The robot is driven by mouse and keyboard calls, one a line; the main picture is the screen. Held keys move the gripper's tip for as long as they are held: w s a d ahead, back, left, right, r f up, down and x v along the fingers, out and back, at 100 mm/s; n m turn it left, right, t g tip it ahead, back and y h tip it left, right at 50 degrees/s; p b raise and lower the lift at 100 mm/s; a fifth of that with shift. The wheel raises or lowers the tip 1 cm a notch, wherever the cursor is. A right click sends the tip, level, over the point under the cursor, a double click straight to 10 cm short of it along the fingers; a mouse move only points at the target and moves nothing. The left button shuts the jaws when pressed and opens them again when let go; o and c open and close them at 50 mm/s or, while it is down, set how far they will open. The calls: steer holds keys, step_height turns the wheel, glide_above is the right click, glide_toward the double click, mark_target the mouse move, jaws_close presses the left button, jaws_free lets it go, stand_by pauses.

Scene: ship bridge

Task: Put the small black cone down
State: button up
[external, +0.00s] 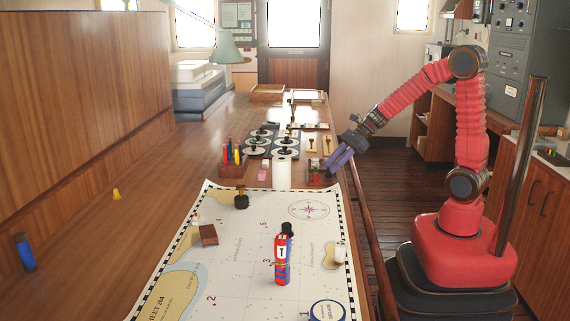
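My gripper (338,160) is at the end of my red arm, pointing down and left above the table's right edge. Its bluish fingers are small here, and I cannot tell whether they are open or hold anything. I cannot make out a small black cone for certain. A small dark piece with a knob-like top (241,199) stands on the chart's (235,260) upper left part, well left of my gripper.
A red and blue bottle (282,260) with a black cap stands on the chart. A white cylinder (283,174), a pen holder (233,168) and a dark red rack (318,177) stand behind it. A yellow cone (116,194) and blue cylinder (25,253) stand left. The table between is bare.

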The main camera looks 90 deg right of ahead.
mark_target(329, 172)
steer(key=shift+x, duration=1.35)
steer(key=shift+c, duration=0.2)
jaws_close()
